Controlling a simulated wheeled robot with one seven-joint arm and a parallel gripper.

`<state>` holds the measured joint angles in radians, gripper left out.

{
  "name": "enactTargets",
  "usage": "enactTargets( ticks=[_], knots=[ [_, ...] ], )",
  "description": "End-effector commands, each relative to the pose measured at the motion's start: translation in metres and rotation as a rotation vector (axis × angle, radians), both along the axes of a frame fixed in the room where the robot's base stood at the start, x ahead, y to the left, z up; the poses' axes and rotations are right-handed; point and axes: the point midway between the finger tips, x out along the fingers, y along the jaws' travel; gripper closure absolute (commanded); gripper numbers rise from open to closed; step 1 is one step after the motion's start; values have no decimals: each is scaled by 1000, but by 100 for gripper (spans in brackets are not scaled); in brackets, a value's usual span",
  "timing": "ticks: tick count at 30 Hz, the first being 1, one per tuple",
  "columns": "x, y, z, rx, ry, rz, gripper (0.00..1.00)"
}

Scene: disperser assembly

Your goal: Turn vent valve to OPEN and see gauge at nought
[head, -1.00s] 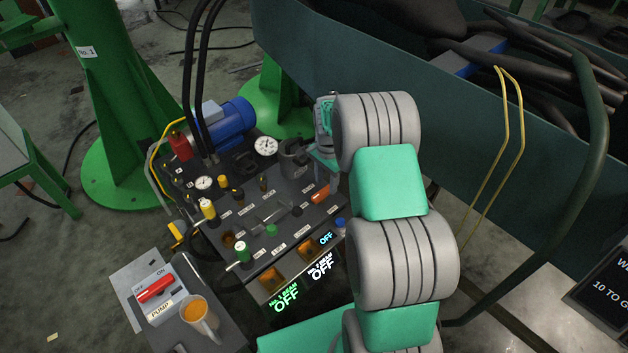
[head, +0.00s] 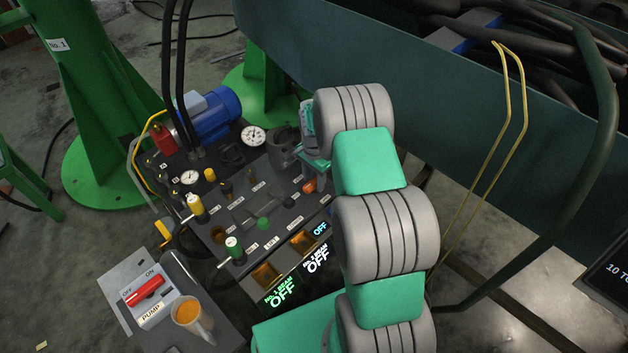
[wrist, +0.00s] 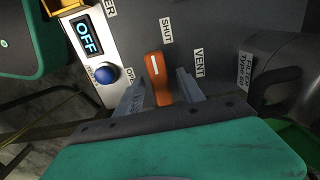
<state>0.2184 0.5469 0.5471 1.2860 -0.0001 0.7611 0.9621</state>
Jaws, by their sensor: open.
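The vent valve has an orange handle (wrist: 157,75) with a white line, on the dark panel; the handle also shows in the head view (head: 310,186). In the wrist view the handle's line points roughly towards the SHUT label (wrist: 166,30). A label starting "OP" (wrist: 130,74) is partly hidden by a finger. My gripper (wrist: 160,86) is open, with one finger on each side of the handle; I cannot tell whether they touch it. Two white dial gauges, a larger one (head: 253,136) and a smaller one (head: 190,177), show in the head view. Their needles are too small to read.
A blue button (wrist: 106,74) and a lit OFF display (wrist: 88,38) are left of the handle. A filter housing (wrist: 280,75) stands at the right. The panel (head: 250,205) carries several other valves.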

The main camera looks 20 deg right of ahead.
Motion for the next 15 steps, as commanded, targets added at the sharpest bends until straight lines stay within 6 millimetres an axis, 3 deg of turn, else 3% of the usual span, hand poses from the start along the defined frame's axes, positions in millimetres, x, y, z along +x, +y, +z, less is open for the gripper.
enactTargets(
  ticks=[2,15],
  knots=[
    [0,-1,0,0,0,-2,56],
    [0,0,0,0,0,-1,92]
  ],
)
